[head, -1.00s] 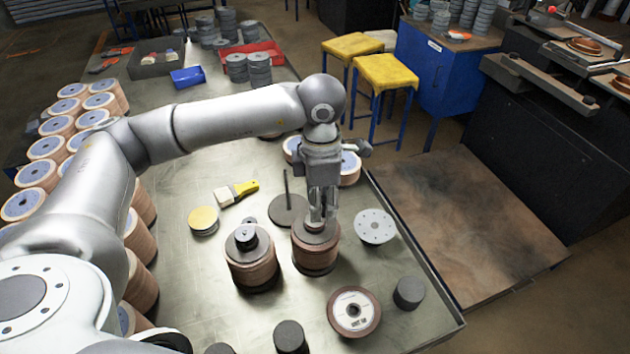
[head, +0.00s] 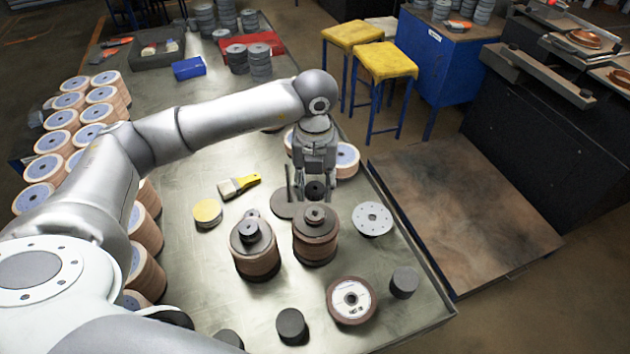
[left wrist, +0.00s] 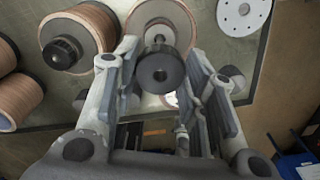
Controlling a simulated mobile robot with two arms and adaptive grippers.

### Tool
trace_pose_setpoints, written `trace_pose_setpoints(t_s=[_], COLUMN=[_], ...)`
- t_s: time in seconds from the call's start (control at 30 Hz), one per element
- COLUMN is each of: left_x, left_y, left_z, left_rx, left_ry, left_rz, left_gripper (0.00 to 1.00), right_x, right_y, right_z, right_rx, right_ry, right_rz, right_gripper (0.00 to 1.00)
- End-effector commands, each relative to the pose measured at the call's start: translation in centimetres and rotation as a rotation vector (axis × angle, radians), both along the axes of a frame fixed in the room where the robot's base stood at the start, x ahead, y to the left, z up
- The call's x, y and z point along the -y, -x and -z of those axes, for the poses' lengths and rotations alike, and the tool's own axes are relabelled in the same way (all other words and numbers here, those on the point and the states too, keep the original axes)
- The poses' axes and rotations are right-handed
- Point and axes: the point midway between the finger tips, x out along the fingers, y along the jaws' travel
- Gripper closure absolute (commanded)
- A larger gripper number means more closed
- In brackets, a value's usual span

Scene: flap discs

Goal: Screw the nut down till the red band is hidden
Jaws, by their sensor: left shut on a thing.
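My left gripper (head: 316,190) is shut on a dark round nut (head: 315,189), held just behind and above the right disc stack (head: 315,245). In the left wrist view the nut (left wrist: 160,71) sits between the fingers of my gripper (left wrist: 162,85). The right stack (left wrist: 180,22) lies beyond it, with a short post at its centre, apart from the nut. The left disc stack (head: 256,258) stands beside it with a black nut (head: 248,229) on top. I cannot make out a red band. My right gripper is not in view.
A yellow-handled brush (head: 239,185), a yellow-topped tin (head: 207,213), a pale perforated disc (head: 373,219), a labelled flap disc (head: 352,300) and dark cylinders (head: 404,282) lie around the stacks. Several disc piles (head: 62,140) line the left. Bare metal table (head: 195,285) shows at the front left.

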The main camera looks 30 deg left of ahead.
Motion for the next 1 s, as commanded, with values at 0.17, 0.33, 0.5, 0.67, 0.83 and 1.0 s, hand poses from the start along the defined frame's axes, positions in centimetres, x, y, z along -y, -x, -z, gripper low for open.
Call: trace_pose_setpoints(t_s=[0.17,0.33,0.5,0.67,0.83,1.0], left_x=[0.0,0.0,0.0,0.0,0.0,0.0], left_y=[0.0,0.0,0.0,0.0,0.0,0.0], left_z=[0.8,2.3,3.9,4.8,4.8,4.8], left_rx=[0.000,0.000,0.000,0.000,0.000,0.000], left_ry=[0.000,0.000,-0.001,0.000,0.000,0.000], left_rz=[-0.008,-0.006,-0.005,-0.005,-0.004,-0.004], left_gripper=[0.85,0.85,0.85,0.85,0.85,0.85], right_x=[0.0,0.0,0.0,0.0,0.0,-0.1], right_y=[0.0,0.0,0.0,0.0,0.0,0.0], right_z=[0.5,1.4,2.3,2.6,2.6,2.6], right_rx=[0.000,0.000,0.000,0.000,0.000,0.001], right_ry=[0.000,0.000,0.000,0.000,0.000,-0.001], right_rz=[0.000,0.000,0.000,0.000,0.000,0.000], right_gripper=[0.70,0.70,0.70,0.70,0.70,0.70])
